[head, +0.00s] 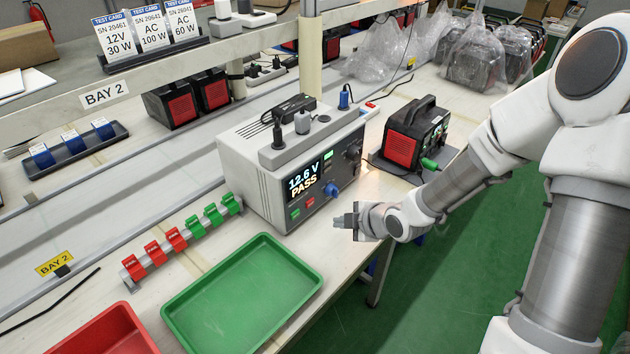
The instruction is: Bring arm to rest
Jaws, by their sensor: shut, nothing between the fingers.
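My gripper (347,221) is shut and empty. It is held out in front of the tester's lower right corner, near the bench's front edge. My arm comes in from the right side of the head view, bent at the elbow, and reaches left over the green floor. The grey tester (255,165) stands behind the gripper, and its screen reads 12.6 V PASS. I cannot tell whether the gripper touches the tester; a small gap seems to show.
A black and red power station (408,140) with a green plug stands right of the tester, close behind my forearm. A green tray (243,290), a red tray (106,335) and a rack of red and green clips (170,244) are at the left. The floor (460,270) is clear.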

